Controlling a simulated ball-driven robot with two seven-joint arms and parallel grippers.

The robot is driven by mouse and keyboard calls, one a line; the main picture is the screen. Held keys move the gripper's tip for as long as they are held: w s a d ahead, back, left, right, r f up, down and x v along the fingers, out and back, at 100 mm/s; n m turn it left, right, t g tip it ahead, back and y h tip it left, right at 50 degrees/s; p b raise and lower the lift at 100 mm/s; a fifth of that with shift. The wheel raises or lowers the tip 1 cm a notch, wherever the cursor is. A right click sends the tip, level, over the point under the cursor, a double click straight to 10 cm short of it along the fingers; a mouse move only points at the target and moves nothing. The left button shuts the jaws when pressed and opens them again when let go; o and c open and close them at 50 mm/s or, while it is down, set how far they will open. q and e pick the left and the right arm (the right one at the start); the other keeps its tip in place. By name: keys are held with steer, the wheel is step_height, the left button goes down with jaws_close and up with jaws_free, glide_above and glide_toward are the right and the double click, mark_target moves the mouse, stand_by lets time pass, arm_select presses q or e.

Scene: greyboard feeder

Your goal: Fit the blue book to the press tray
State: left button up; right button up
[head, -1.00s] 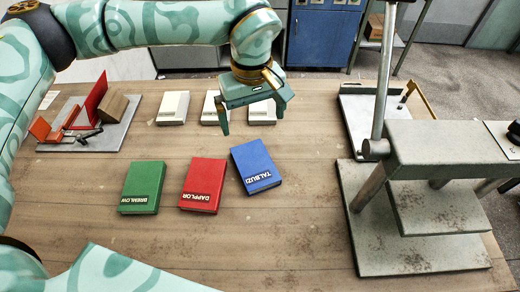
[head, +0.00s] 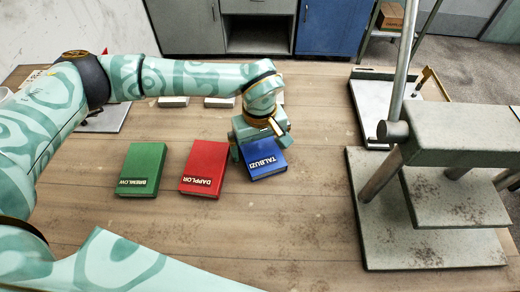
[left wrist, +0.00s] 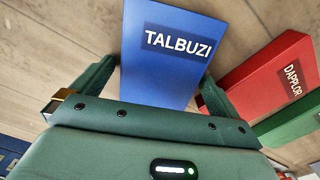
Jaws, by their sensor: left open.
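The blue book (head: 268,163), marked TALBUZI, lies on the table at the right end of a row of three books. It fills the middle of the left wrist view (left wrist: 165,60). My left gripper (head: 261,143) is at its far end. Its open fingers (left wrist: 158,78) stand on either side of the book, and I cannot tell whether they touch it. A shallow tray (head: 366,128) lies at the back right beside the grey press (head: 455,140); the press column partly hides it. My right gripper is out of view.
The red book (head: 204,167) lies close to the left of the blue one, with the green book (head: 142,168) beyond it. Pale blocks (head: 173,102) behind are mostly hidden by my left arm.

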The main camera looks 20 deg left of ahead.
arm_select(q)
steer(key=c, duration=1.1)
steer(key=shift+r, duration=0.15)
steer(key=shift+c, duration=0.2)
